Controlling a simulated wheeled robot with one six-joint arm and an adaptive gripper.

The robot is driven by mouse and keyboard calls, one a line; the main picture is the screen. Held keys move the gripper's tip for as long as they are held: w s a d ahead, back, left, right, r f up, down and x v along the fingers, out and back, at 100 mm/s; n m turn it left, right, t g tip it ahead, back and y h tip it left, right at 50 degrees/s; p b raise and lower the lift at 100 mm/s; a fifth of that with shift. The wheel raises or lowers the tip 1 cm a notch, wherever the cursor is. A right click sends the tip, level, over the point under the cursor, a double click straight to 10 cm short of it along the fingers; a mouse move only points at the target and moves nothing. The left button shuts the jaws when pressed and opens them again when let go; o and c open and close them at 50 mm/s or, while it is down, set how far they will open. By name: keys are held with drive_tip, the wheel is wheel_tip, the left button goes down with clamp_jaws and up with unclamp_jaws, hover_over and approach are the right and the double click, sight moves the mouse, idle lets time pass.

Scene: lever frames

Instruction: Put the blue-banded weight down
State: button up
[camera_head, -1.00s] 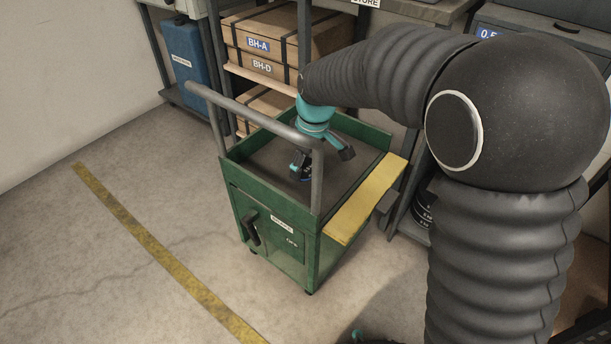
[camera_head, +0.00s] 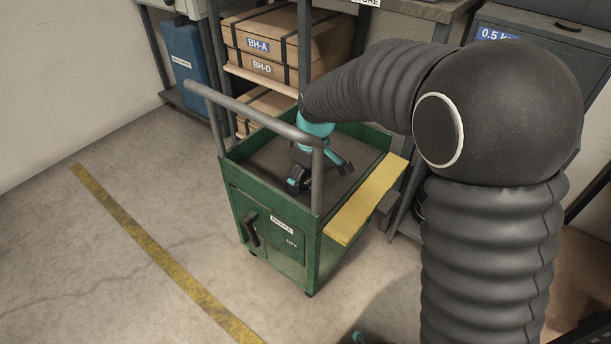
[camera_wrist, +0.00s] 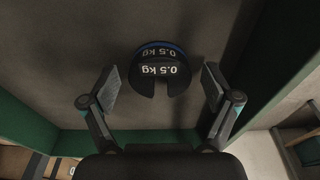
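The blue-banded weight (camera_wrist: 160,68) is a dark, slotted round piece marked 0.5 kg, with a blue edge. In the wrist view it lies on the dark floor of the green cart's tray (camera_head: 262,164). My gripper (camera_wrist: 161,82) is open, with one finger on each side of the weight and a visible gap to both. In the head view my gripper (camera_head: 320,176) is low inside the tray, behind the cart's handle post. The weight is hard to make out there beside the dark fingers.
The cart has a grey handle (camera_head: 252,112) at its near left and a yellow side shelf (camera_head: 366,199) on the right. Racks with wooden crates (camera_head: 262,50) stand behind it. A grey cabinet (camera_head: 545,33) is at the far right. Floor to the left is clear.

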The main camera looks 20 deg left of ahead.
wheel_tip(320, 180, up, 12)
drive_tip(key=d+p, duration=0.1)
drive_tip(key=p, duration=0.1)
drive_tip(key=shift+s+d, duration=0.35)
drive_tip(key=shift+s, duration=0.05)
drive_tip(key=shift+d+r, duration=0.1)
drive_tip(key=shift+r, duration=0.05)
drive_tip(key=s+d+r+m+t, duration=0.1)
drive_tip(key=s+d+r+m, duration=0.25)
drive_tip(key=d, duration=0.55)
drive_tip(key=s+d+r+m+t, duration=0.25)
drive_tip(key=s+d+m, duration=0.2)
drive_tip(key=d, duration=0.55)
drive_tip(key=s+d+f+m+t+h, duration=0.1)
drive_tip(key=s+d+m, duration=0.4)
drive_tip(key=s+d, duration=0.5)
drive_tip(key=s+f, duration=0.1)
drive_tip(key=s, duration=0.1)
drive_tip(key=shift+s+d+f+m+h, duration=0.2)
drive_tip(key=shift+s+m+h, duration=0.1)
drive_tip(key=shift+s, duration=0.1)
